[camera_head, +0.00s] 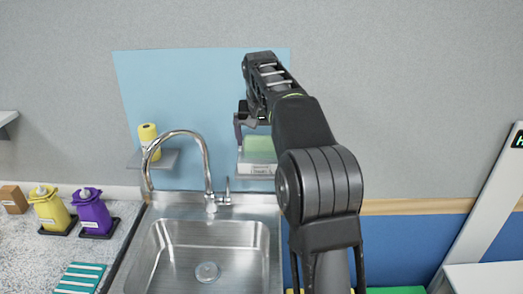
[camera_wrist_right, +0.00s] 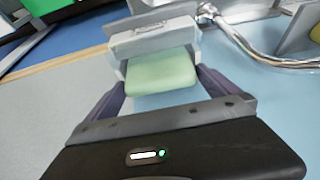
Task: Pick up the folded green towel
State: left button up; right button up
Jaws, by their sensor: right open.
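The folded green towel (camera_head: 260,147) lies on a small grey wall shelf (camera_head: 257,169) with a white label on its front, to the right of the faucet. My right gripper (camera_head: 246,120) is at this shelf, and my right arm partly covers the area. In the right wrist view the pale green towel (camera_wrist_right: 160,72) shows between the two spread fingers of my right gripper (camera_wrist_right: 160,80). The gripper is open, with one finger at each side of the towel. Whether the fingers touch it I cannot tell. My left gripper is not in view.
A chrome faucet (camera_head: 204,165) arches over a steel sink (camera_head: 205,250), left of the arm. A yellow roll (camera_head: 148,140) stands on another wall shelf. A yellow dispenser (camera_head: 50,208), a purple dispenser (camera_head: 93,212) and a striped teal cloth (camera_head: 80,277) are on the left counter.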

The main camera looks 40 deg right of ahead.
jog(key=shift+c, duration=0.3)
jog(key=c, duration=1)
jog(key=shift+r, duration=0.1)
